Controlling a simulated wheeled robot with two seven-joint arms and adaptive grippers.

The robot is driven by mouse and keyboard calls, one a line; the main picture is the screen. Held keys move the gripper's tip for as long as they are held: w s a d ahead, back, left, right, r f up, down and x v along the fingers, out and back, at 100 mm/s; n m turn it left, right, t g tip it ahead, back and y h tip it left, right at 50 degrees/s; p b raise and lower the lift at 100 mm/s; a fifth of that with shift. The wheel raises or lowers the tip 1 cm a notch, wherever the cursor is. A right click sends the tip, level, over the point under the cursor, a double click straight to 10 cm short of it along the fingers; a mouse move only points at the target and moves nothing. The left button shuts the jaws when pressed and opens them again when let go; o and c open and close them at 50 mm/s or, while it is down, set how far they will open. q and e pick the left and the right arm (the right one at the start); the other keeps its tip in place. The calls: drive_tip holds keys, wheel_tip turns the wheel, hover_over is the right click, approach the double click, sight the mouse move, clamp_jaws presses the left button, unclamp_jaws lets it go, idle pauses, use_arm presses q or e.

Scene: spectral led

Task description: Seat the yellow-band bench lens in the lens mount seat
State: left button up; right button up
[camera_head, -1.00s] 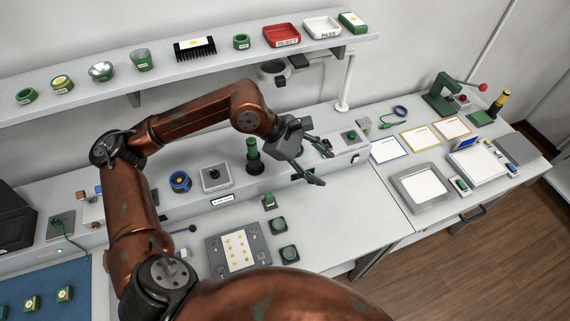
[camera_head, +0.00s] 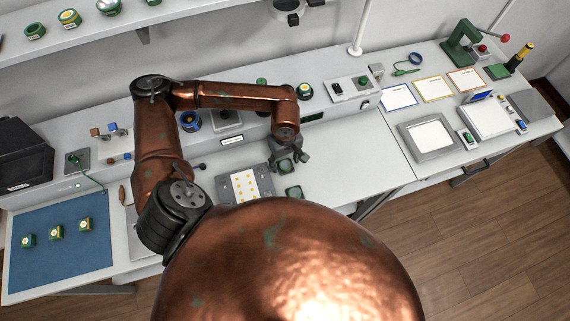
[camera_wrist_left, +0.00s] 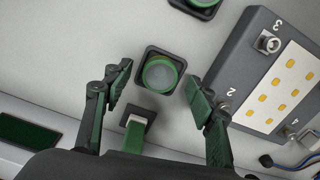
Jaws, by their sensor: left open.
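My left gripper (camera_head: 289,158) is open and empty over the bench, pointing down. In the left wrist view its fingers (camera_wrist_left: 158,88) are spread on either side of a round green glassy piece (camera_wrist_left: 160,73) in a black square holder, apart from it. A second such holder (camera_wrist_left: 203,4) shows at the top edge; in the head view it is a green piece (camera_head: 293,192) in front of the gripper. A small green block with a pale top (camera_wrist_left: 138,128) stands close behind the first holder. I cannot tell which piece is the yellow-band lens or its seat. My right gripper is out of view.
A grey plate with yellow dots (camera_head: 243,186) lies left of the gripper. A raised console (camera_head: 232,140) with a yellow-topped round part (camera_head: 305,90) runs behind. Green pieces sit on a blue mat (camera_head: 60,262). The bench right of the gripper is clear.

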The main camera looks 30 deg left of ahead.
use_arm(q)
drive_tip(key=shift+f, duration=0.35)
drive_tip(key=shift+c, duration=0.3)
drive_tip(key=c, duration=1)
drive_tip(key=shift+o, duration=0.2)
drive_tip(key=shift+r, duration=0.15)
drive_tip(key=shift+w+r, duration=0.1)
drive_tip(key=shift+r, duration=0.2)
wheel_tip(320, 180, up, 2)
drive_tip(key=shift+r+b, duration=0.1)
drive_tip(key=shift+b, duration=0.2)
drive_tip(key=s+d+r, duration=0.8)
drive_tip(key=s+r, duration=0.2)
drive_tip(key=s, duration=0.1)
drive_tip(key=shift+s+b, duration=0.35)
drive_tip(key=shift+b, duration=0.1)
